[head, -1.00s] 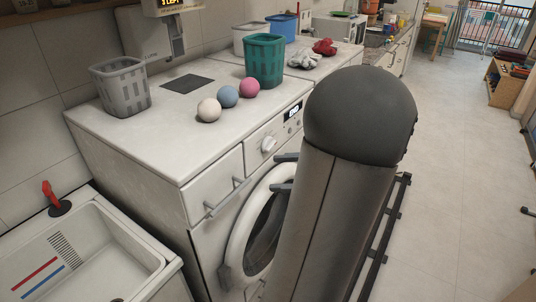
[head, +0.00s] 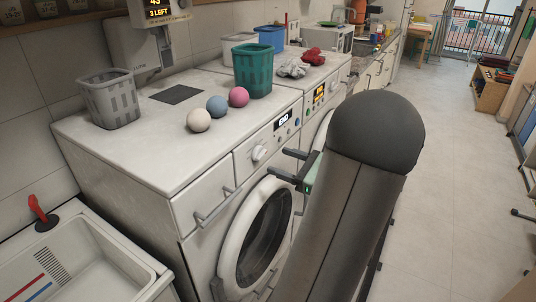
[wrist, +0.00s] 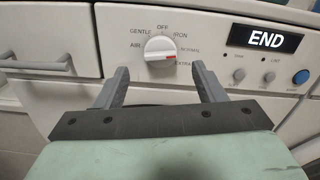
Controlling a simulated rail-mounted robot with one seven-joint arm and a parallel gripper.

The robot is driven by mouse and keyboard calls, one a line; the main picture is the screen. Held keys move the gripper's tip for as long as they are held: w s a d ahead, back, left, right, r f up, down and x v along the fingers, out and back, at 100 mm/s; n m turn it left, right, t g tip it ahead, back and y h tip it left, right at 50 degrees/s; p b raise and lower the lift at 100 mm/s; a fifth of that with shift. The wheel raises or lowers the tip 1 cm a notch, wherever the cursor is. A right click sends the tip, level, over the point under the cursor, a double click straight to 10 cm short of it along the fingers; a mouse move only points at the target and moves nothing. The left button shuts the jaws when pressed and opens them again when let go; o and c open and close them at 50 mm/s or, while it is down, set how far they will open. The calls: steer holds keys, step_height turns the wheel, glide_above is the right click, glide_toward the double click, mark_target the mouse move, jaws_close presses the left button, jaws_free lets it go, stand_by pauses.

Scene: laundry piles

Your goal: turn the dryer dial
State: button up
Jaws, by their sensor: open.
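The dryer dial (head: 259,153) is a white round knob on the front panel of the near white machine. In the wrist view the dial (wrist: 160,50) sits just beyond and between my fingertips, with a red mark at its right edge pointing between NORMAL and EXTRA. Printed labels around it include AIR, GENTLE, OFF and IRON. My gripper (head: 288,163) is open and empty in front of the panel, right of the dial in the head view. In the wrist view my gripper (wrist: 159,72) has a finger on each side below the dial, with no clear contact.
A display (wrist: 265,39) reading END and a blue button (wrist: 301,77) are right of the dial. A handle (head: 217,207) sticks out at the left, above the round door (head: 262,232). Three balls and baskets stand on top. The floor at right is clear.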

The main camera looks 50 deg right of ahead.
mark_target(263, 155)
steer(key=w, duration=0.5)
steer(key=shift+w+a, duration=0.15)
steer(key=shift+a, duration=0.1)
steer(key=c, duration=1)
